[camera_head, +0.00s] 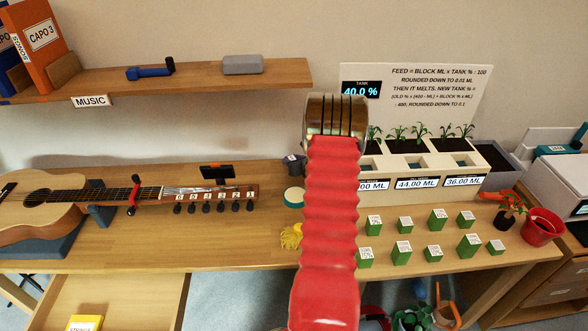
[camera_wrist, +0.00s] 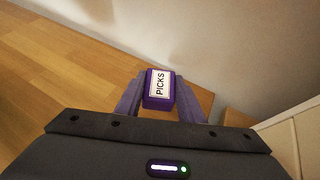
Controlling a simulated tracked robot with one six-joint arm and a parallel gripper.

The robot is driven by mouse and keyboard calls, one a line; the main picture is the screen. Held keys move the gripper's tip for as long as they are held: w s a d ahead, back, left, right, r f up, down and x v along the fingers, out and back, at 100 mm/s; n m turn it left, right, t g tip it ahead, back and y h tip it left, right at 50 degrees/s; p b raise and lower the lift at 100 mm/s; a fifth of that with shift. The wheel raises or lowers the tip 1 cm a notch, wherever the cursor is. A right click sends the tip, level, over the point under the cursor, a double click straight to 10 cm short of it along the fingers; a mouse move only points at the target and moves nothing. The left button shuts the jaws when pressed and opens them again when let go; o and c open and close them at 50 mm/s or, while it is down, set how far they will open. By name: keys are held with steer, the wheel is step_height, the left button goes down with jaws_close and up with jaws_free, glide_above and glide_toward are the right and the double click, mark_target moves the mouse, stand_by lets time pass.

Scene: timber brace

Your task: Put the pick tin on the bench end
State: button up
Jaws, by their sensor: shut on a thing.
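The pick tin (camera_wrist: 158,88) is a small purple box with a white label reading PICKS. In the wrist view it sits between the two fingers of my gripper (camera_wrist: 160,95), which is shut on it. The wooden bench top (camera_wrist: 60,75) lies to the left of and beneath the tin in that view; I cannot tell whether the tin touches it. In the head view the wooden bench (camera_head: 130,235) runs across the picture, and my red arm rises in front of its middle.
A guitar (camera_head: 30,205) lies on the bench's left. Several green blocks (camera_head: 433,252), a planter box (camera_head: 430,160) and a red pot (camera_head: 541,228) stand on the right. A wall shelf (camera_head: 200,82) holds a grey case (camera_head: 242,64). The wrist view shows a wall close behind the tin.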

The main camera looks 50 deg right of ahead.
steer(key=shift+f, duration=0.1)
steer(key=shift+f, duration=1.85)
steer(key=shift+f, duration=0.1)
steer(key=o, duration=1)
steer(key=v, duration=1.2)
steer(key=shift+a, duration=0.1)
